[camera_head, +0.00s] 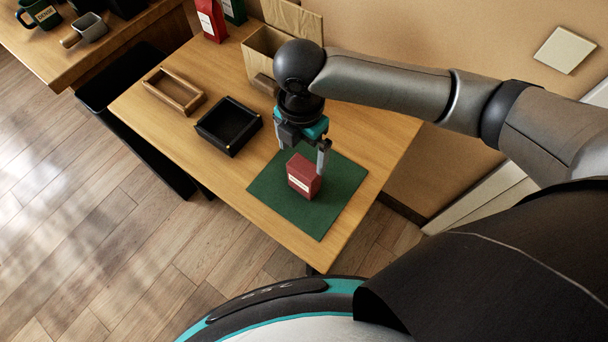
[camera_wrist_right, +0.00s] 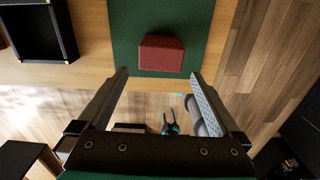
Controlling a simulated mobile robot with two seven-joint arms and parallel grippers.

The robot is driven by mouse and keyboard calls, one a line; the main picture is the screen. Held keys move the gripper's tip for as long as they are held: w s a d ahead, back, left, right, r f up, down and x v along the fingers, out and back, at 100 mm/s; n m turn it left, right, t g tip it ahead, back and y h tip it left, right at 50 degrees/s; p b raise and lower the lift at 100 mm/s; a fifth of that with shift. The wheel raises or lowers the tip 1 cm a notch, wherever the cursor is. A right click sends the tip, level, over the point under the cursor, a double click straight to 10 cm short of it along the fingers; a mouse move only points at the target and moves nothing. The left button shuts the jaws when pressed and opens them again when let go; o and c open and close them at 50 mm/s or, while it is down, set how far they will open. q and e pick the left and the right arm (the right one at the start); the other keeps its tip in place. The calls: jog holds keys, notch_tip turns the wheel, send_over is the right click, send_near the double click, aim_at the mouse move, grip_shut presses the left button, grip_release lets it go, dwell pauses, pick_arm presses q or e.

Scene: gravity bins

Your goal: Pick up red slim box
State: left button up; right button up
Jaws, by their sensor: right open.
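The red slim box (camera_head: 303,176) stands on a green mat (camera_head: 328,214) near the front end of the wooden table. It has a pale label on its side. My right gripper (camera_head: 303,158) hangs over the mat, close to the box, with its fingers apart. In the right wrist view the box (camera_wrist_right: 161,53) lies ahead of the open fingers (camera_wrist_right: 160,84), roughly centred between them, with nothing held. The green mat (camera_wrist_right: 194,18) shows around it. I cannot tell from these views whether a finger touches the box. My left gripper is not in view in the head view.
A black tray (camera_head: 210,140) and a wooden tray (camera_head: 160,100) stand on the table (camera_head: 160,135) left of the mat. An open wooden box (camera_head: 252,62) stands at the back. Another red package (camera_head: 211,18) is further back. A wall (camera_head: 400,35) runs along the right.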

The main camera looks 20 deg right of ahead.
aim_at(304, 166)
notch_tip(304, 166, down, 4)
jog(key=shift+r, duration=0.15)
jog(key=shift+w+d+f+b, duration=0.15)
jog(key=shift+f+b, duration=0.2)
jog(key=shift+f, duration=1)
jog(key=shift+s+d+f+b, duration=0.1)
jog(key=shift+f+b, duration=0.2)
jog(key=shift+f, duration=1.05)
jog(key=c, duration=1.2)
jog(key=shift+w+r, duration=0.1)
notch_tip(304, 166, up, 20)
jog(key=p, duration=0.3)
